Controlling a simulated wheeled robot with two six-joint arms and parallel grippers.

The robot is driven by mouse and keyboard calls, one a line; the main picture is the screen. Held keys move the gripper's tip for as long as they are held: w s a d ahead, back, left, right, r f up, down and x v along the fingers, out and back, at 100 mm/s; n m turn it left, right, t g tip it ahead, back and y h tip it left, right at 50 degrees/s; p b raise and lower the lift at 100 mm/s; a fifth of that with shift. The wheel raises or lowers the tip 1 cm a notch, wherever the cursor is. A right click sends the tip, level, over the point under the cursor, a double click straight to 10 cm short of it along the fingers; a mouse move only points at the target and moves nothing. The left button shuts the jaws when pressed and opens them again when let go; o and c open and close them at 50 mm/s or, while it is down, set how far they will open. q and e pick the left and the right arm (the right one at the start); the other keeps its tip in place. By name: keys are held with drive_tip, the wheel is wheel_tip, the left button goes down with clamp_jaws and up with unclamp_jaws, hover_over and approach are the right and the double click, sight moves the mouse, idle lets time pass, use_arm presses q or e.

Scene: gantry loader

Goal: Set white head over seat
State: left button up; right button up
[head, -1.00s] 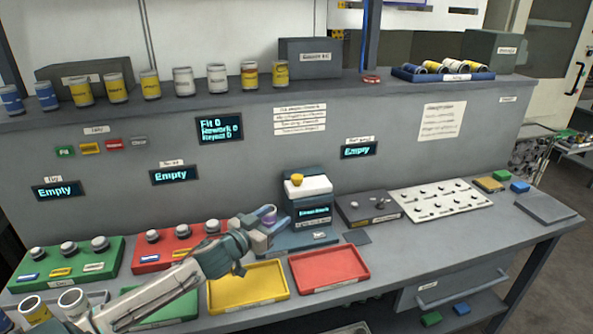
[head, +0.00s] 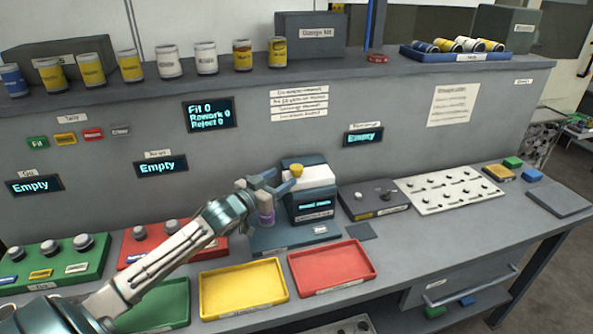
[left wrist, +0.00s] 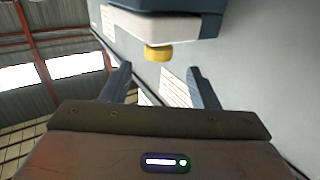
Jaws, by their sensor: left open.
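The white head (head: 316,177) is the pale upper block of a dark bench unit at the middle of the bench. A yellow knob (head: 296,170) sits on it. My left gripper (head: 280,183) is open and empty just left of the head, close to the knob. In the left wrist view the knob (left wrist: 158,53) shows beyond and between the spread fingers (left wrist: 160,85), under the white head (left wrist: 155,27). A small purple-banded cylinder (head: 266,216) stands below the gripper over the unit's blue base (head: 262,240). The seat itself is hard to make out. My right gripper is out of view.
A yellow tray (head: 243,305) and a red tray (head: 333,285) lie in front of the unit. A dark box (head: 388,212) and a white pegged board (head: 465,207) stand to its right. Cans (head: 206,58) line the shelf above.

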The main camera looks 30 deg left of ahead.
sight(292, 170)
use_arm(q)
drive_tip(key=shift+w+d, duration=0.2)
drive_tip(key=shift+w, duration=0.75)
drive_tip(key=w, duration=0.4)
drive_tip(key=shift+w+d+r, duration=0.1)
drive_tip(key=shift+d, duration=0.15)
drive_tip(key=shift+w, duration=0.5)
drive_tip(key=shift+w+d, duration=0.1)
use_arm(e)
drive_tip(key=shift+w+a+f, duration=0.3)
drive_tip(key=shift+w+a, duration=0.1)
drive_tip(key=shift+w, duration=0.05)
use_arm(q)
drive_tip(key=shift+c, duration=0.4)
drive_tip(key=c, duration=1.1)
clamp_jaws()
